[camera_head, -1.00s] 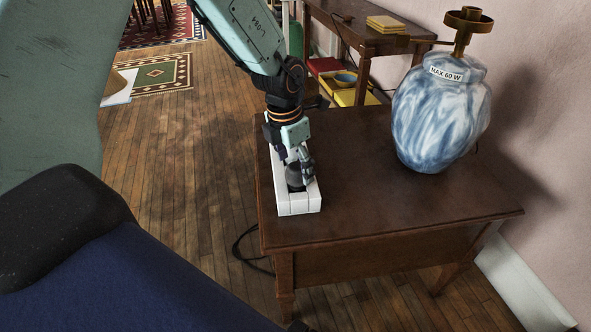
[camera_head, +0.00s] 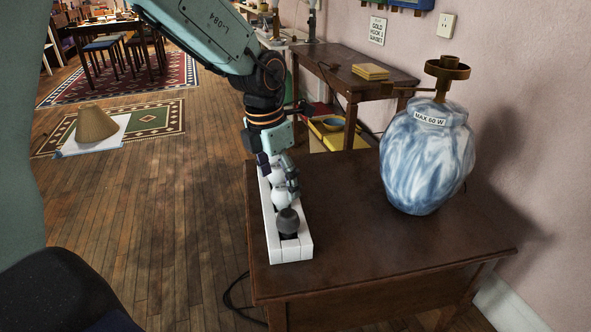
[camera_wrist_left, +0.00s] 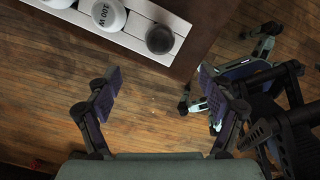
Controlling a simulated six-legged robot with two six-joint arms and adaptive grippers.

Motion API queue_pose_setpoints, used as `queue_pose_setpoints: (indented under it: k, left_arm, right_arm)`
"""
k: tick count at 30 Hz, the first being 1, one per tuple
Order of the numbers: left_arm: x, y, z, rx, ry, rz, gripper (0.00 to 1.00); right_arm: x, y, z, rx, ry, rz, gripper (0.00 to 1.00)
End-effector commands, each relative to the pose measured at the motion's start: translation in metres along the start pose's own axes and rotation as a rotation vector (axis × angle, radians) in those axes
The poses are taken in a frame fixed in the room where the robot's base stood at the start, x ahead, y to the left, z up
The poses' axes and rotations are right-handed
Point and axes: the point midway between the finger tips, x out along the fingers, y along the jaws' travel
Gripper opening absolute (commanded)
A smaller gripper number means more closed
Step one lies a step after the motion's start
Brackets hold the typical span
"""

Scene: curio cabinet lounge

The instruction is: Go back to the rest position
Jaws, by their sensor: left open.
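My left gripper (camera_head: 278,178) is open and empty, over the white holder on the side table. It also shows open in the left wrist view (camera_wrist_left: 160,84), with nothing between its fingers. The long white holder (camera_head: 304,245) lies along the table's left edge. A dark grey bulb (camera_head: 288,222) stands in its near end. White bulbs (camera_head: 281,197) stand behind it, partly hidden by the gripper. In the left wrist view the dark bulb (camera_wrist_left: 160,40) sits in the holder beside a white bulb marked 100 W (camera_wrist_left: 108,14). My right gripper is in neither view.
A blue and white lamp base (camera_head: 425,160), labelled MAX 60 W, stands right of the holder on the brown side table (camera_head: 365,265). A desk (camera_head: 330,75) stands behind, against the wall. Wooden floor (camera_head: 160,215) lies open to the left; a cable hangs by the table.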

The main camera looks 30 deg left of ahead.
Motion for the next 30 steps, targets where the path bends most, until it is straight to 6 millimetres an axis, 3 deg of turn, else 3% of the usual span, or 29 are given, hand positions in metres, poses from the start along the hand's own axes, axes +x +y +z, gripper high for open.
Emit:
queue_pose_setpoints:
  k: [5, 24, 26, 30]
  left_arm:
    - [0.016, 0.000, -0.001, 0.000, 0.004, -0.001, 0.81]
    - [0.117, 0.000, -0.001, 0.001, 0.003, 0.000, 0.81]
    - [0.122, 0.000, 0.000, 0.000, 0.001, 0.001, 0.81]
    - [0.113, 0.000, 0.001, 0.000, -0.001, 0.001, 0.81]
  right_arm:
    - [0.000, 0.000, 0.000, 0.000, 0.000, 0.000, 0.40]
    - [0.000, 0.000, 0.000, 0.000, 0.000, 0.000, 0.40]
    - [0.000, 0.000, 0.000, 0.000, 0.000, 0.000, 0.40]
    - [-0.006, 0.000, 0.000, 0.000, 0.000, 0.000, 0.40]
